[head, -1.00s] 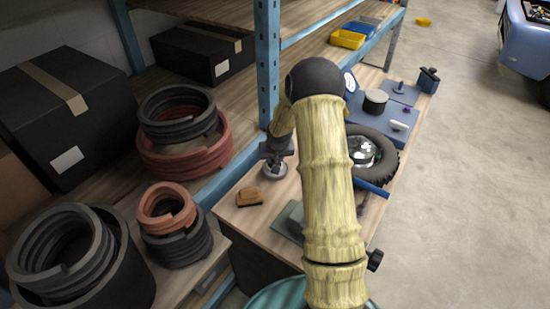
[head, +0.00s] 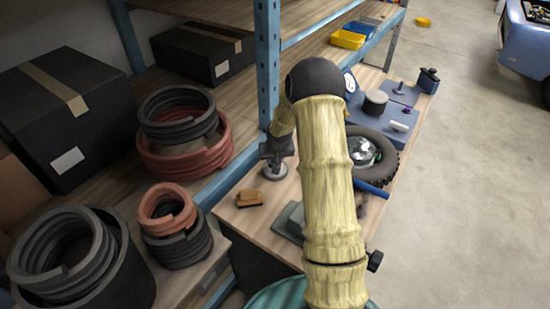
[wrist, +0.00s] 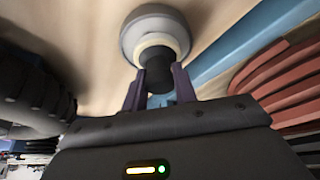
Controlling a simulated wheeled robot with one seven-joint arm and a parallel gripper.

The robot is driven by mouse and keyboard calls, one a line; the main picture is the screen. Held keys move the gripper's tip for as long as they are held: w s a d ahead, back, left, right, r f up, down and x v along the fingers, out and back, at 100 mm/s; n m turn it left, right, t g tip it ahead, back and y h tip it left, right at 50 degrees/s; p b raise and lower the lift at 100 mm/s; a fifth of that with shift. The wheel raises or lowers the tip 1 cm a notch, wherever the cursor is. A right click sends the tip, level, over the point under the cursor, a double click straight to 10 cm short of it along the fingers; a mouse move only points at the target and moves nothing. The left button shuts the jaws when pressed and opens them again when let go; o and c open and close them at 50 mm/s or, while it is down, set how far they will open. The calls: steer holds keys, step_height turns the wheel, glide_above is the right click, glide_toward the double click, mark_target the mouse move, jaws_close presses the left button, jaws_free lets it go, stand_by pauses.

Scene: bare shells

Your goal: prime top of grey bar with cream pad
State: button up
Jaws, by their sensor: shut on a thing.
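My gripper (wrist: 157,88) is shut on the black knob (wrist: 154,72) of the cream pad (wrist: 155,52). The cream shows as a pale ring below the knob. A round grey dish or disc (wrist: 153,22) lies around or under it; I cannot tell whether they are joined. In the head view my gripper (head: 276,155) is over this grey disc (head: 274,174), which looks level at the bench's left edge. I cannot make out the grey bar for sure. A grey-green block (head: 287,222) on the bench is partly hidden by my arm.
A small brown block (head: 249,198) lies on the wooden bench (head: 240,221). A tyre (head: 384,150) and blue trays stand further along. A blue shelf post (head: 267,65) rises close to my gripper. Shelves with coils and black boxes fill the left.

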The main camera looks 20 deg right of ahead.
steer(key=shift+r+p, duration=2.15)
steer(key=shift+r, duration=1.2)
